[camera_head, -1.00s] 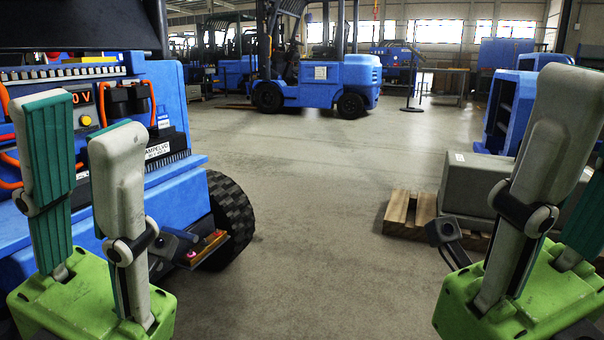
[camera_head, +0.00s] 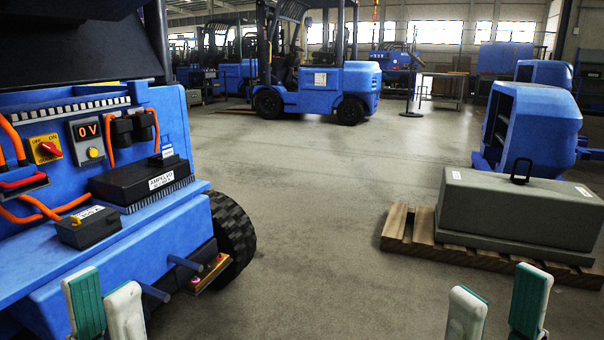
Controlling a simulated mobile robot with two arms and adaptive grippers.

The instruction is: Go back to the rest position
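My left gripper (camera_head: 105,300) shows at the bottom left edge. Only its two fingertips, one green-padded and one pale, are in view, with a small gap between them. My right gripper (camera_head: 498,308) shows at the bottom right edge, its two fingertips spread well apart with nothing between them. Both point upward, clear of other things. A grey counterweight block (camera_head: 520,208) lies on a wooden pallet (camera_head: 396,232) at the right.
The forklift's black wheel (camera_head: 232,232) and two protruding rods (camera_head: 186,262) are near my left gripper. Blue counterweight fixtures (camera_head: 530,125) stand behind the pallet. Another blue forklift (camera_head: 330,86) is at the back. The floor (camera_head: 310,220) between is clear.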

